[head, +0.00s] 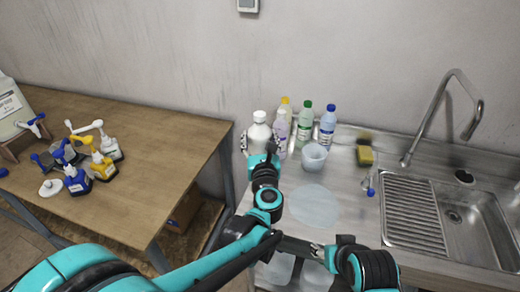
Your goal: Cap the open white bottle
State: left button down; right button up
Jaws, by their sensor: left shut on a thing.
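A white bottle (259,131) stands upright at the left end of the metal counter. My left gripper (259,146) reaches it from the front, with dark fingers on both sides of its body, and is shut on it. The bottle's top is white and rounded; I cannot tell whether a cap or a bare neck shows there. A small white round piece with a raised middle (50,187) lies on the wooden table at the left; it looks like a lid. My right gripper (318,249) is low at the counter's front, partly hidden among arm links, and its jaws are unclear.
Bottles with yellow (285,103), green (305,121) and blue caps (327,124) stand right of the white bottle. A pale cup (314,156), a yellow sponge (365,155) and a sink (455,214) are farther right. Pump bottles (104,166) crowd the wooden table (160,160).

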pick_arm(q)
jog(key=shift+f+b, duration=1.05)
jog(key=shift+f, duration=0.95)
jog(key=shift+f, duration=0.15)
jog(key=shift+c, duration=2.1)
grip_release()
